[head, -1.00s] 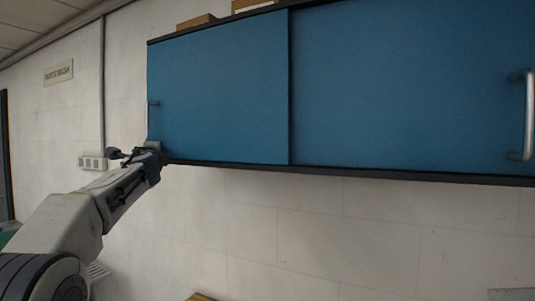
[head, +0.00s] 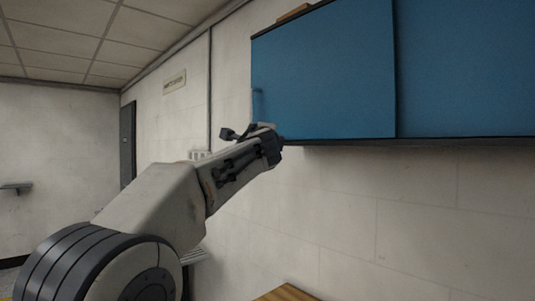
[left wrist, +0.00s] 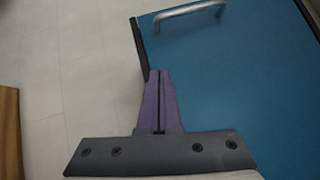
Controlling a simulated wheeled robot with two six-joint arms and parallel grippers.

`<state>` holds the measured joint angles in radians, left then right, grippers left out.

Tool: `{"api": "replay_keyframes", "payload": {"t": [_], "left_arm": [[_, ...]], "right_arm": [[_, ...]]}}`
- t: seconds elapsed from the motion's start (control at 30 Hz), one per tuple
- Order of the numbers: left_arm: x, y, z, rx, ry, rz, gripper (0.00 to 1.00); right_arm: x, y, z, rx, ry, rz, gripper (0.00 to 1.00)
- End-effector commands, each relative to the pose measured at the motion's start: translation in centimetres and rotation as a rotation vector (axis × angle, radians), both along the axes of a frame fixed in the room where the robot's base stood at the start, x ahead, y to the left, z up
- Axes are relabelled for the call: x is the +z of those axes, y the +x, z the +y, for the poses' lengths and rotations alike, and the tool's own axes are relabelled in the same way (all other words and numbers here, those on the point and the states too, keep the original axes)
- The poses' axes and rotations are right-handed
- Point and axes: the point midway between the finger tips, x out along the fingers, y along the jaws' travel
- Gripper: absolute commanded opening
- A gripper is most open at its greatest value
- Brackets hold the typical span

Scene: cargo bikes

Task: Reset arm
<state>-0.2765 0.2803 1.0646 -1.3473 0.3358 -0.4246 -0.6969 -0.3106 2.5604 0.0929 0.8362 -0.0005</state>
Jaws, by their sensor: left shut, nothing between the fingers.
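My left arm reaches up from the lower left in the head view, with its gripper (head: 272,142) in front of the lower left corner of the blue wall cabinet (head: 325,80). In the left wrist view the left gripper (left wrist: 161,75) is shut and empty, its two fingers together. The cabinet's blue door (left wrist: 230,70) fills the right of that view, and the fingertips overlap its edge; whether they touch it I cannot tell. A metal handle (left wrist: 190,12) on the door is beyond the fingertips. My right gripper is in neither view.
A box (head: 295,12) sits on top of the cabinet. A wooden surface (head: 285,293) shows at the bottom, and a wooden edge (left wrist: 9,130) at the left of the wrist view. A dark door (head: 128,142) stands at the far left. The wall below the cabinet is clear.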

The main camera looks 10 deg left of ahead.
Motion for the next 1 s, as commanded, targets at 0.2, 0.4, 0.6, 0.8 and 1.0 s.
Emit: {"api": "replay_keyframes", "payload": {"t": [0.2,0.4,0.6,0.8,1.0], "left_arm": [[-0.4,-2.0,0.0,0.001,0.000,0.001,0.00],[-1.4,-2.4,-0.2,-0.005,-0.031,0.031,0.00],[-11.0,-5.1,-2.8,-0.032,-0.278,0.287,0.00],[-24.3,-12.4,-5.4,0.028,-0.566,0.653,0.00],[-35.7,-22.7,-6.4,0.177,-0.776,0.993,0.00]], "right_arm": [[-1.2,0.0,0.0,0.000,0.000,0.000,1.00],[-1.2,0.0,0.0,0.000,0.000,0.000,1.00],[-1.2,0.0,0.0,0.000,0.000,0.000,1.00],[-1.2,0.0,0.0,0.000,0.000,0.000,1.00],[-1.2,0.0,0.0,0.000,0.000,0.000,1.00]]}}
